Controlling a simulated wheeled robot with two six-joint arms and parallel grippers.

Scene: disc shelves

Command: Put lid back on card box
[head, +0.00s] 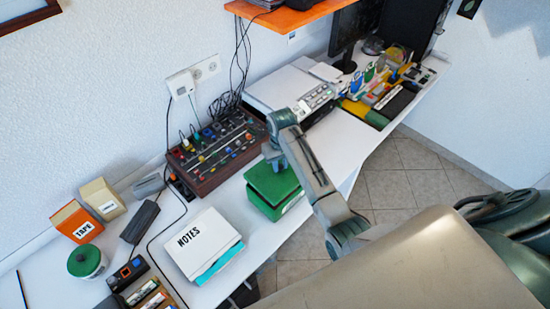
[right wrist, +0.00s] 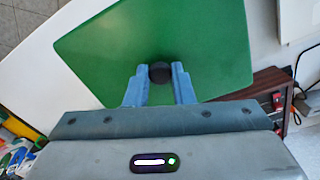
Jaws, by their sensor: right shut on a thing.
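The green lid (head: 262,181) is over the green card box (head: 268,208), which has a white label on its side and stands near the front edge of the white desk. The lid lies on or just above the box top; I cannot tell whether there is a small gap. My right gripper (head: 278,168) reaches down onto the lid from above. In the right wrist view its blue fingers (right wrist: 160,84) are shut on the dark round knob (right wrist: 160,70) of the lid (right wrist: 110,50). The box's inside is hidden. My left gripper is not in view.
A mixer with knobs (head: 212,155) and cables stands behind left of the box. A white box marked NOTES (head: 198,240) is to its left. A printer-like device (head: 285,88) and coloured stationery (head: 375,95) are further right. The desk right of the box is clear.

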